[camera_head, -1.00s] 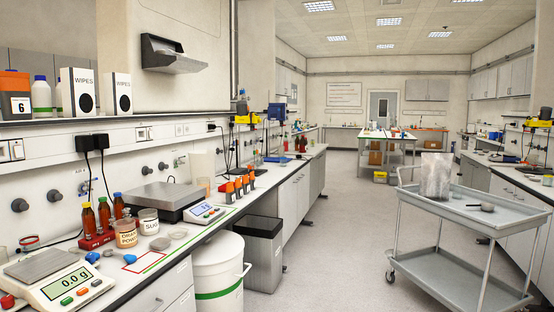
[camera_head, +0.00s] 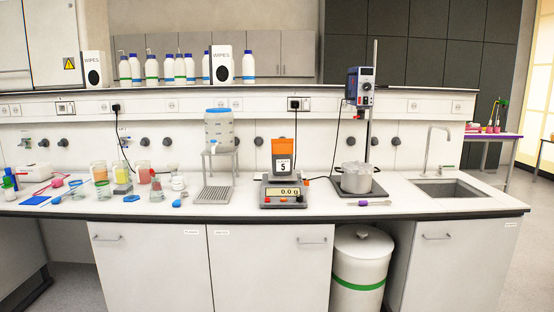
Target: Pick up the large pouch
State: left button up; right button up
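No pouch shows in the current head view. Neither of my grippers is in view. The view faces a long white lab bench (camera_head: 330,204) with a dark front edge. On it a balance (camera_head: 285,193) reads 0.0 g and bears an orange-and-dark container (camera_head: 283,157) labelled 5.
A clear dispenser (camera_head: 220,130) stands on a stand left of the balance. A metal pot (camera_head: 356,177) sits under an overhead stirrer (camera_head: 360,86). Beakers crowd the left. A sink (camera_head: 449,190) is at right. A white bin (camera_head: 361,262) stands underneath. Floor shows at far right.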

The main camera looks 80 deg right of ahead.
aim_at(282, 148)
jog(key=z, duration=2.5)
jog(key=i+l+u, duration=0.2)
jog(key=i+l, duration=0.45)
jog(key=i, duration=0.3)
jog(key=i+l+u, duration=0.25)
jog(key=i+l, duration=0.55)
jog(key=i, duration=0.1)
